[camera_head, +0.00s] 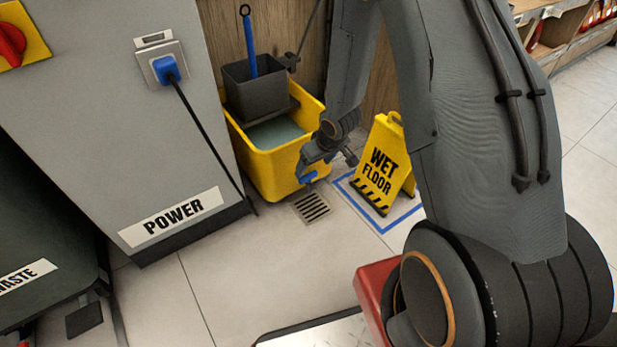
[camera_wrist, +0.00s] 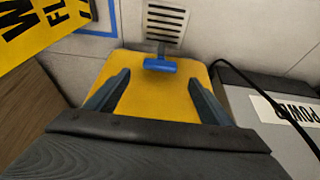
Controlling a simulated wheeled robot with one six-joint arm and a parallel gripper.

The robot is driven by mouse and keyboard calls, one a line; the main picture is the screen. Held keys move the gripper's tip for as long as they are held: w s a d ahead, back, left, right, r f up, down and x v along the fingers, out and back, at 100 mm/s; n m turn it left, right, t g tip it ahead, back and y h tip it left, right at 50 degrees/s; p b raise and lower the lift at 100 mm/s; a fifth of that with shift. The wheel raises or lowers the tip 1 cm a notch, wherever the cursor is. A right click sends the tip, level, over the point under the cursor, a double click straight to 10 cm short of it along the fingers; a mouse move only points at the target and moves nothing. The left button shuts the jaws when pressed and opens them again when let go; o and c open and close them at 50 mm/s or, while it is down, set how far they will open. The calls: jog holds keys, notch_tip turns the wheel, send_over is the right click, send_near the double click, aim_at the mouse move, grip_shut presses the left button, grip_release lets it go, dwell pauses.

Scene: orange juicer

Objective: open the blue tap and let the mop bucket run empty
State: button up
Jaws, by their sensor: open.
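The yellow mop bucket (camera_head: 275,165) stands against the wooden wall with grey-green water (camera_head: 274,133) in it. The blue tap (camera_head: 308,177) sticks out low on its front side, near the floor drain (camera_head: 311,207). In the wrist view the tap (camera_wrist: 160,65) is a blue crossbar beyond the yellow bucket (camera_wrist: 150,100), with the drain (camera_wrist: 166,24) behind it. My gripper (camera_wrist: 157,82) is open and empty, its two fingers apart on either side below the tap, not touching it as far as I can see. In the head view my gripper (camera_head: 322,160) is just above the tap, partly hidden by my wrist.
A yellow wet floor sign (camera_head: 380,170) stands right of the bucket in a blue floor outline (camera_head: 410,218). A grey power cabinet (camera_head: 110,130) with a plugged black cable (camera_head: 205,135) is on the left. A dark wringer (camera_head: 252,90) sits on the bucket. Front floor is clear.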

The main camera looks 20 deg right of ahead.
aim_at(308, 175)
jog(key=b+x, duration=0.4)
jog(key=x, duration=0.3)
jog(key=shift+w+f, duration=0.1)
jog(key=shift+f, duration=0.1)
jog(key=shift+c, duration=0.3)
jog(key=c, duration=1)
jog(key=shift+r+p, duration=0.15)
jog(key=shift+p, duration=0.15)
